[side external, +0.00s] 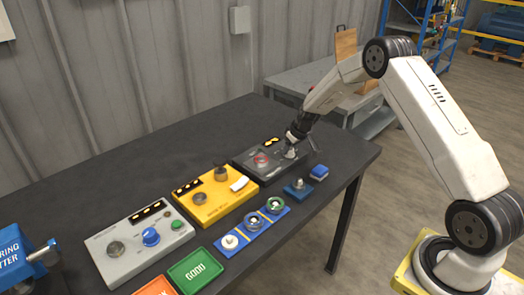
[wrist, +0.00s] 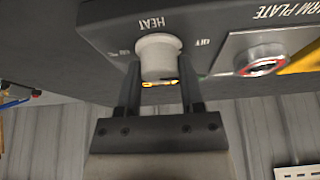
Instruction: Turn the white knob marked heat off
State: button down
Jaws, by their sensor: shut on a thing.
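The white knob (wrist: 157,55) marked HEAT stands on a dark panel (wrist: 95,35) in the wrist view. The word OFF is on the panel to the right of the knob, and a small, hard-to-read marking is on its left. My gripper (wrist: 160,70) is shut on the knob, one finger on each side of it. An orange-yellow strip shows at the knob's near end. In the side view the dark panel (side external: 247,166) sits at the far end of the table, and my gripper (side external: 291,147) reaches down to its right side, mostly covering the knob.
A red-ringed part (wrist: 262,66) on a silver plate lies beside the knob. A yellow box (side external: 214,203), a grey box (side external: 112,262) and a blue strip with rings (side external: 262,223) stand along the dark table (side external: 160,172). A small blue block (side external: 319,172) sits near the panel.

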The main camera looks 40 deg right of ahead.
jog(key=shift+n, duration=0.3)
dwell(0.4)
jog(key=shift+c, duration=1.1)
grip_release()
jog(key=shift+r, duration=0.1)
jog(key=v, duration=0.7)
jog(key=shift+r, duration=0.35)
jog(key=shift+s, duration=0.15)
jog(key=s+a+r+g, duration=0.1)
jog(key=s+a, duration=0.9)
jog(key=s, duration=0.2)
jog(key=s+a+r+g, duration=0.1)
jog(key=s+a+r, duration=0.1)
jog(key=s+a, duration=0.9)
jog(key=shift+s+r, duration=0.3)
jog(key=shift+s, duration=0.2)
